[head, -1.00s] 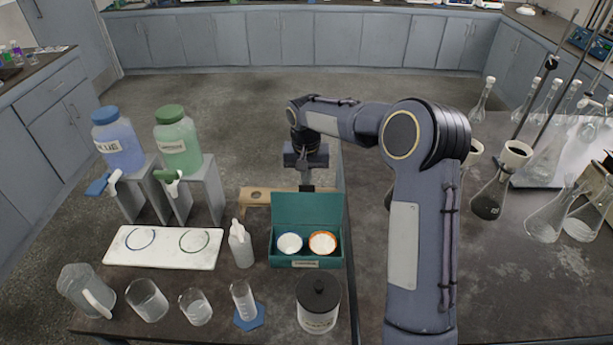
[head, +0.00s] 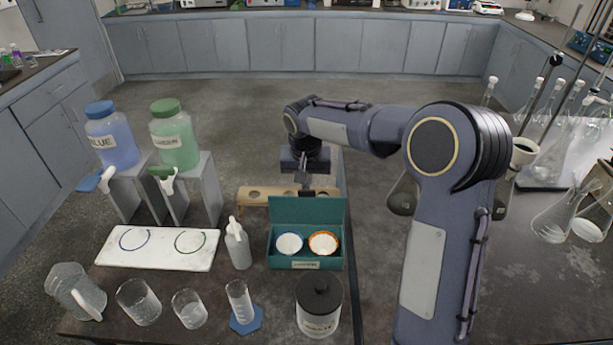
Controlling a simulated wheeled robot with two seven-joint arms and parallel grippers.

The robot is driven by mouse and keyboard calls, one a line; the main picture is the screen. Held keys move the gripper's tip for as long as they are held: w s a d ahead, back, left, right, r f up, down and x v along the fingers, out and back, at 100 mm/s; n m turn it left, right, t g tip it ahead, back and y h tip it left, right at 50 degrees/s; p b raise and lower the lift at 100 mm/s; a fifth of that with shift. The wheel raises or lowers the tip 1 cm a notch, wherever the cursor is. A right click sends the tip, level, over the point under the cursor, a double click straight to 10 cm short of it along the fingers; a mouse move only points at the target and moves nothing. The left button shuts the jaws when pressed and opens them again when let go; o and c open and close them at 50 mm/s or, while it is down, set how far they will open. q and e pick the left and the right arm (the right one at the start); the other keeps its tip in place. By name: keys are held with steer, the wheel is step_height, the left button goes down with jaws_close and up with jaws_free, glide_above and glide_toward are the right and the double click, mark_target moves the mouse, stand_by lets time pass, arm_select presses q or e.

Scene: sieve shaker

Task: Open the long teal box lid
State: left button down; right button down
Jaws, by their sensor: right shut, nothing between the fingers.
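The long teal box (head: 282,262) stands on the table at the lower middle of the head view. Its lid (head: 305,210) stands upright along the back edge, so the box is open. Inside sit a white bowl with a blue rim (head: 289,244) and one with an orange rim (head: 323,243). My right gripper (head: 306,190) points down just behind the raised lid. It is shut and empty; its tips are partly hidden by the lid, and I cannot tell whether they touch it. My left gripper is out of view.
A wooden rack (head: 252,196) lies behind the box. A white bottle (head: 237,245) stands left of it and a black-lidded jar (head: 318,305) in front. Several beakers line the table's front. Flasks (head: 556,222) and stands fill the right table.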

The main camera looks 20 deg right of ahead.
step_height(320, 180, up, 7)
steer(key=shift+s+r, duration=0.2)
stand_by(0.6)
steer(key=s+r+n+t+y, duration=0.2)
steer(key=s+y, duration=0.1)
steer(key=s, duration=1.5)
steer(key=s+a+f+y, duration=0.1)
steer(key=s+a+f, duration=0.1)
steer(key=s, duration=0.4)
steer(key=s+a+f+n+t, duration=0.1)
steer(key=s+a+f, duration=0.2)
steer(key=s, duration=0.3)
steer(key=shift+s+a+f+n+t+y, duration=0.3)
steer(key=shift+f+y, duration=0.1)
steer(key=shift+f, duration=0.35)
